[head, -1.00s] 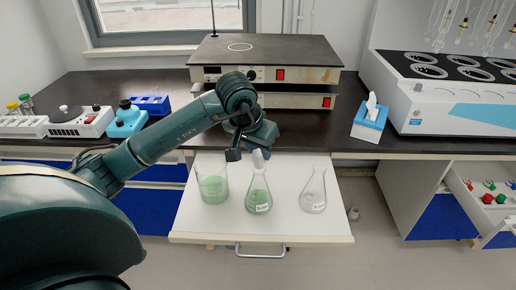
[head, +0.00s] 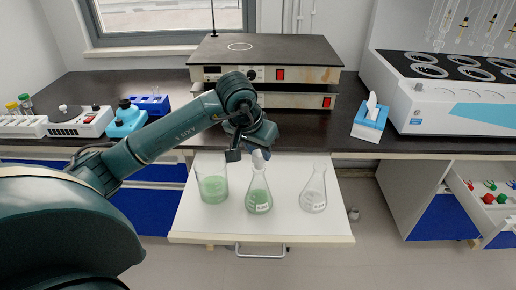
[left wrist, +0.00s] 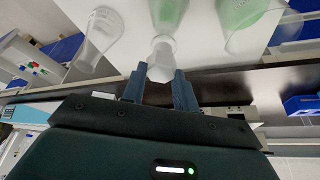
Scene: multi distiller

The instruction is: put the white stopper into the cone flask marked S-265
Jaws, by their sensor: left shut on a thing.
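A white stopper (head: 258,160) is held between the fingers of my left gripper (head: 250,154). In the left wrist view the stopper (left wrist: 161,58) sits between the two dark fingertips (left wrist: 159,84). Right below it stands a cone flask with green liquid (head: 258,200), the middle vessel on the white pull-out board; its neck lines up with the stopper in the left wrist view (left wrist: 167,12). I cannot tell whether the stopper's tip is inside the neck. A clear cone flask (head: 313,195) stands to the right. Both flasks carry white labels too small to read.
A beaker with green liquid (head: 212,186) stands left of the middle flask. All stand on the white board (head: 200,228). Behind are a hot plate (head: 285,50), a tissue box (head: 370,124) and a white water bath (head: 440,100). The board's front is clear.

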